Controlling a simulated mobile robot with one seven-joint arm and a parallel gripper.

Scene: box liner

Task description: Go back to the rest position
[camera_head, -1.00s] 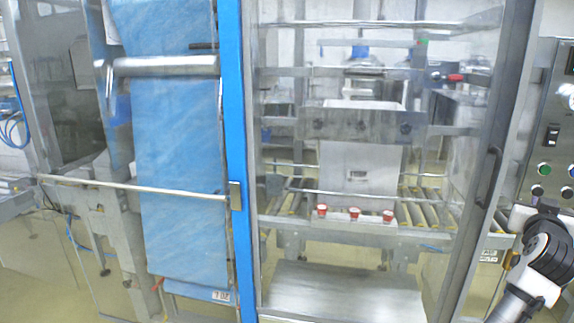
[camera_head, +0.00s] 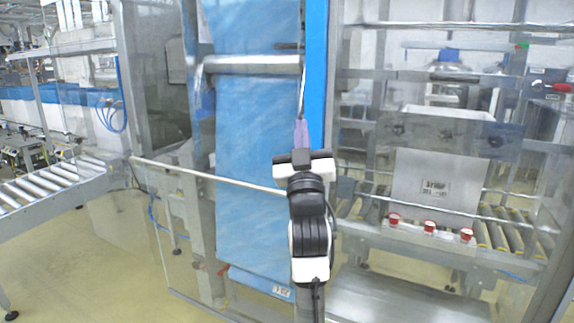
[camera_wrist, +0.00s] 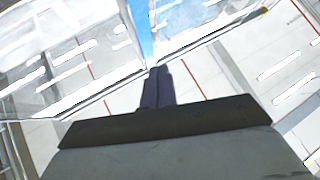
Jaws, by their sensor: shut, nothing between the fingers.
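My arm stands upright in the middle of the head view, in front of the box liner machine. My gripper (camera_head: 301,132) is at its top, pointing up, in front of the blue frame post (camera_head: 316,75) and beside the blue liner film (camera_head: 255,130). In the wrist view the two dark fingers of my gripper (camera_wrist: 157,75) lie together, shut and empty. Beyond the fingertips the wrist view shows a strip of blue (camera_wrist: 140,25) and pale reflective panels. The head view does not show the fingers clearly.
A roller conveyor (camera_head: 55,185) runs at the left. A clear machine enclosure with a horizontal rail (camera_head: 200,178) is close behind my arm. Three red-and-white buttons, one the middle button (camera_head: 429,227), sit on the machine at the right. Yellowish floor (camera_head: 100,270) is open at the lower left.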

